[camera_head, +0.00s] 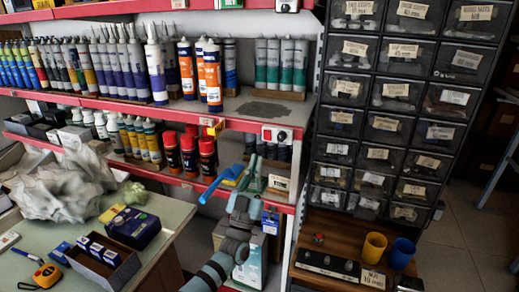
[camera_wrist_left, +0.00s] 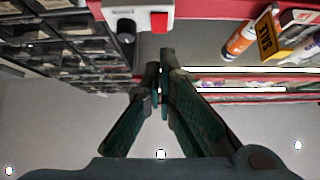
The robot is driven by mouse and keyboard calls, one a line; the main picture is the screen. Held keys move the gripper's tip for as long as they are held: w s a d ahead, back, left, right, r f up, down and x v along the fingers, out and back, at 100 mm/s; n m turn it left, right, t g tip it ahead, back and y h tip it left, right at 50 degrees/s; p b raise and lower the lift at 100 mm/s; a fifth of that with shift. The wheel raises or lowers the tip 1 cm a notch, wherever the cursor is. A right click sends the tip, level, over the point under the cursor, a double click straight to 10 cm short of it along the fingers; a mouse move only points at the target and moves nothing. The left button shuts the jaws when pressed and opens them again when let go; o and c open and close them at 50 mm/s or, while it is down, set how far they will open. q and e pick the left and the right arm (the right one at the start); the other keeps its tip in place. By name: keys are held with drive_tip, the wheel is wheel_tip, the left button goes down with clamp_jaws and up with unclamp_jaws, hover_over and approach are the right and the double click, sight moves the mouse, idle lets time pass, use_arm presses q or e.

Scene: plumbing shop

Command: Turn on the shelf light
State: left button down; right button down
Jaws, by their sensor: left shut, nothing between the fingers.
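A small white switch box (camera_head: 276,134) with a red button sits on the front edge of the red middle shelf (camera_head: 235,123). In the left wrist view the box (camera_wrist_left: 140,18) shows at the top, upside down, with a red rocker (camera_wrist_left: 159,22) and a dark knob (camera_wrist_left: 125,27). My left gripper (camera_head: 254,160) is below and slightly left of the box in the head view. Its green fingers (camera_wrist_left: 162,70) are shut and empty, apart from the box in the wrist view. I cannot tell whether the shelf light is lit. My right gripper is not in view.
Cartridges (camera_head: 158,70) and spray cans (camera_head: 188,153) fill the shelves to the left. A labelled drawer cabinet (camera_head: 390,110) stands to the right. A blue object (camera_head: 222,184) shows left of my gripper. Another white box (camera_head: 288,5) is on the upper shelf edge.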

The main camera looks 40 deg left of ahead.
use_arm(q)
drive_tip(key=s+d+f, duration=0.2)
drive_tip(key=s+f, duration=0.1)
drive_tip(key=f, duration=0.3)
drive_tip(key=shift+s+b, duration=0.2)
drive_tip(key=shift+b, duration=0.25)
drive_tip(key=shift+f, duration=0.15)
